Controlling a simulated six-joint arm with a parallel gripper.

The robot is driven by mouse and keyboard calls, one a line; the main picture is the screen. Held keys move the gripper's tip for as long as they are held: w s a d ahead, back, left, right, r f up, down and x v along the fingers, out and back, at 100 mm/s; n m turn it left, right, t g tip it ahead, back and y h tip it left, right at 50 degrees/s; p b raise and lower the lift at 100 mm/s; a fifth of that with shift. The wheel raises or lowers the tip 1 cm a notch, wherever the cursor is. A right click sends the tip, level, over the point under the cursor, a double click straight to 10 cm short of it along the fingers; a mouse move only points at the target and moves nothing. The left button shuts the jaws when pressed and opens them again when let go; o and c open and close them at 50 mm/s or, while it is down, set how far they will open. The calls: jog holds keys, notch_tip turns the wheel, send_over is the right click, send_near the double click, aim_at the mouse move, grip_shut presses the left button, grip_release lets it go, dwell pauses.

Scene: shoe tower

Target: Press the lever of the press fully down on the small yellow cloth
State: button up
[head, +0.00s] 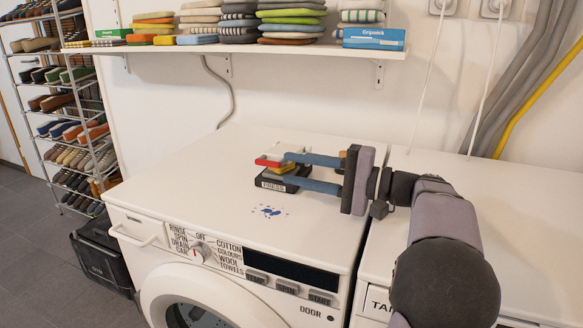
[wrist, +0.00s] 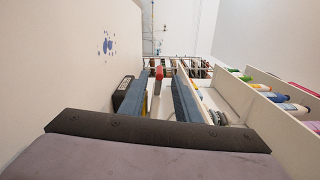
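The press has a black base (head: 272,183) labelled PRESS and stands on top of the washing machine. Its red lever (head: 268,162) sits above the base; its exact angle is hard to tell. The small yellow cloth (head: 288,166) shows as a sliver beside the lever, mostly hidden. My gripper (head: 281,167) reaches in from the right with its blue fingers apart, one above the other. In the wrist view, the red lever (wrist: 159,73) and a strip of yellow (wrist: 145,104) appear between the fingers, and the black base (wrist: 123,86) lies beyond the left finger.
The white washing machine top (head: 180,175) is mostly clear, with a blue splash mark (head: 269,211) in front of the press. A wall shelf (head: 225,50) with folded cloths and a blue box (head: 374,39) hangs above. A shoe rack (head: 75,130) stands at the left.

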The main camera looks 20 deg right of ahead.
jog(key=c, duration=0.6)
jog(key=shift+a+r, duration=0.2)
jog(key=shift+a, duration=0.05)
grip_shut()
jog(key=shift+s+a+r+n+g+p, duration=0.3)
jog(key=shift+a+r+n+g+p, duration=0.3)
jog(key=shift+a+n+g+p, duration=0.5)
jog(key=w+r+n+g+h+p, duration=0.2)
jog(key=r+n+p, duration=0.6)
jog(key=p, duration=1.1)
jog(key=w+d+r+n+g+h+p, duration=0.1)
jog(key=r+n+g+h+p, duration=0.5)
jog(key=p, duration=1.4)
notch_tip(320, 180, up, 2)
jog(key=w+n+h, duration=0.1)
jog(key=n+h, duration=0.1)
jog(key=n, duration=0.1)
jog(key=shift+r+g, duration=0.2)
jog(key=shift+g, duration=0.1)
